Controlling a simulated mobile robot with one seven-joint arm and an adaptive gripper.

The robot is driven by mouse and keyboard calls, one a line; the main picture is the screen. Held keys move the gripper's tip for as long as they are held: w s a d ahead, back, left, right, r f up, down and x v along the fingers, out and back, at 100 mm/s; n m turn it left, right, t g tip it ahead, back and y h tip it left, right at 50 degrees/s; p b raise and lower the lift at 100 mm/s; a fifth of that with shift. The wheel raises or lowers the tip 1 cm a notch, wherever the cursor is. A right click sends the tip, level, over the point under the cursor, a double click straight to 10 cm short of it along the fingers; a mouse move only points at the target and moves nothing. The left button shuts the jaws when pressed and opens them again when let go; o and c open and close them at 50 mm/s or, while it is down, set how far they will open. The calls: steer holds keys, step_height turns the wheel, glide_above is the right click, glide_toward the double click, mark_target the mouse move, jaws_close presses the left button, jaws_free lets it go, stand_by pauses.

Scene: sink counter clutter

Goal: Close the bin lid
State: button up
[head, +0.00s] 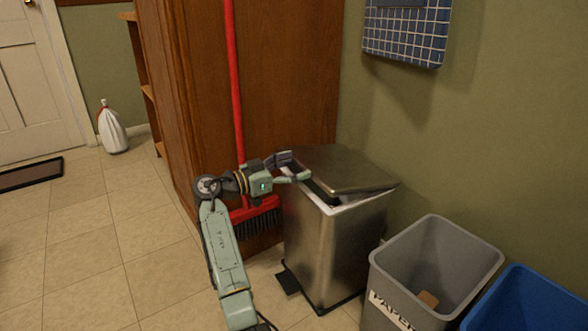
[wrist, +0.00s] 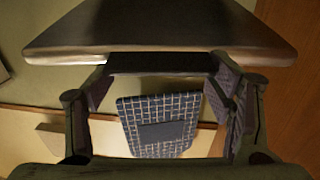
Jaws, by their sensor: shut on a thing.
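The bin lid (head: 345,168) is a brushed metal plate on top of the steel pedal bin (head: 335,250). It is tilted and partly open, with a gap showing along the front rim. My gripper (head: 295,167) is at the lid's left edge, with its fingers shut on it. In the wrist view the lid (wrist: 160,32) spans the top of the picture. A dark part of it sits between the fingertips of my gripper (wrist: 160,72). The exact contact is partly hidden.
A grey open bin (head: 435,265) and a blue bin (head: 525,305) stand to the right. A red broom (head: 236,95) leans against the wooden cabinet (head: 290,70) behind my gripper. A black pedal (head: 287,281) sticks out at the bin's base.

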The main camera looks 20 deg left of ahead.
steer(key=shift+d+f, duration=0.1)
steer(key=shift+d, duration=0.1)
steer(key=o, duration=1.7)
steer(key=shift+a, duration=0.1)
steer(key=shift+r, duration=0.2)
steer(key=shift+r, duration=0.3)
step_height(320, 180, up, 9)
steer(key=shift+a+r, duration=0.1)
